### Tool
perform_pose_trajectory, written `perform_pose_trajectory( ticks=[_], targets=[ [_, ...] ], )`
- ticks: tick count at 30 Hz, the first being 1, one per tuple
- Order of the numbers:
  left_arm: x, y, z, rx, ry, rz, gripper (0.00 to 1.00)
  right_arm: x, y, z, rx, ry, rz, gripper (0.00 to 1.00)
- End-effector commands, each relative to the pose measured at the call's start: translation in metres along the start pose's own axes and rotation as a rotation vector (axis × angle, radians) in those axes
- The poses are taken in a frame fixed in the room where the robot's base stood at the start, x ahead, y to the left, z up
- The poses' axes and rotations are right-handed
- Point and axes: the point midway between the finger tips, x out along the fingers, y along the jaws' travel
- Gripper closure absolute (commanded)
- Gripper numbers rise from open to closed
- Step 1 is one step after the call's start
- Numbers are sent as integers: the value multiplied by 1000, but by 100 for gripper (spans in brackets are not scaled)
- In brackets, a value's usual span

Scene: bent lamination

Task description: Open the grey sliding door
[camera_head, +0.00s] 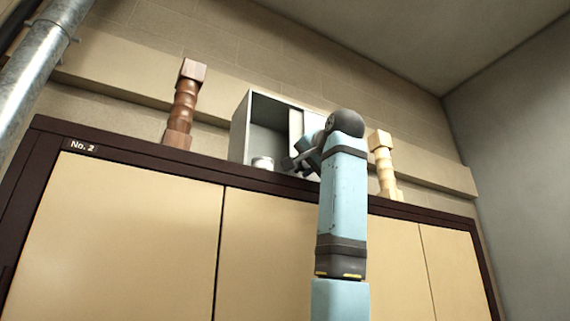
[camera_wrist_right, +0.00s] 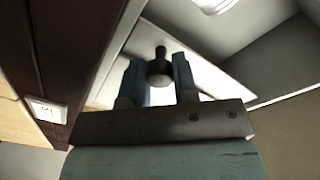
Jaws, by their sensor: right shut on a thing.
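A grey box-shaped cabinet (camera_head: 240,128) stands on top of the tall wardrobe. Its left part is open and shows the inside. The sliding door (camera_head: 296,128) is a lighter panel, partly hidden behind my right arm. In the wrist view the pale door panel (camera_wrist_right: 205,75) carries a dark round knob (camera_wrist_right: 160,68). My right gripper (camera_wrist_right: 158,64) has its two blue fingers on either side of the knob, shut on it. In the head view this gripper (camera_head: 300,163) is at the cabinet front, mostly covered by its own wrist. My left gripper is not in view.
A small white container (camera_head: 263,162) sits in the open left part. A brown turned post (camera_head: 183,105) stands left of the cabinet and a pale one (camera_head: 383,165) right. The dark-edged wardrobe top (camera_head: 130,148) lies below. A metal pipe (camera_head: 38,65) runs at upper left.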

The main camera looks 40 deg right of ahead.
Motion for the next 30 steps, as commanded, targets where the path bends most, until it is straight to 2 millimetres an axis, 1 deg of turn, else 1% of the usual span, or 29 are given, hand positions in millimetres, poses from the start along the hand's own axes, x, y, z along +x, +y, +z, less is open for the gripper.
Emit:
perform_pose_trajectory(
  ticks=[1,8,9,12,20,23,26,29,30],
  targets=[
    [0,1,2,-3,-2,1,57,1,3,1,0,-3,5,100],
    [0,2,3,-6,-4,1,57,1,3,1,0,-4,7,100],
    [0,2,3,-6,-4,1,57,1,3,1,0,-4,7,69],
    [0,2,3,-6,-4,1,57,1,3,1,0,-3,6,48],
    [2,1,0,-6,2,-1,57,0,2,1,0,-2,4,48],
    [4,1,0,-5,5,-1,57,-5,3,1,0,-1,3,48],
    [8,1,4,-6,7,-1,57,-19,4,2,0,0,2,48],
    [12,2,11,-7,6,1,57,-40,5,2,1,1,1,48],
    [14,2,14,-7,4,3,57,-50,5,2,1,2,0,48]
  ],
)
